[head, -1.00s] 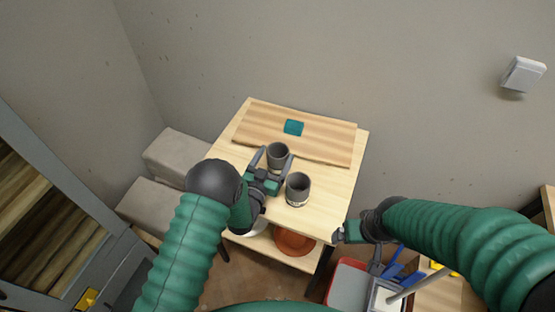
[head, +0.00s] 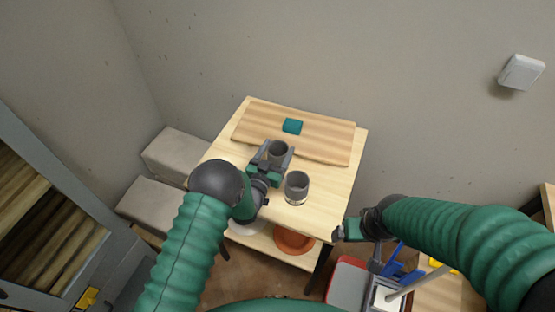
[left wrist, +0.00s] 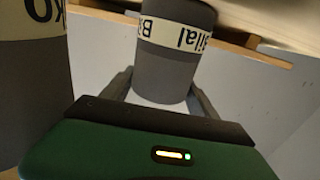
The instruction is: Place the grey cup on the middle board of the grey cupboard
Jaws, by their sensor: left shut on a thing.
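Two grey cups stand at the wooden table. The farther grey cup (head: 278,149) is between the fingers of my left gripper (head: 276,155), which is shut on it. In the left wrist view this cup (left wrist: 165,75) shows a pale label band with upside-down lettering. The other grey cup (head: 297,185) stands free on the table, nearer and to the right. It also shows close at the left of the left wrist view (left wrist: 32,95). My right gripper (head: 340,234) is off the table's right front corner; its jaws are unclear. The grey cupboard (head: 122,258) is at the left edge, only partly visible.
The table (head: 325,210) carries a wooden board (head: 325,140) with a teal block (head: 292,126) behind the cups. An orange-brown dish (head: 293,240) is on its lower shelf. Pale blocks (head: 170,152) stand left. A red-rimmed grey container (head: 346,280) is below right.

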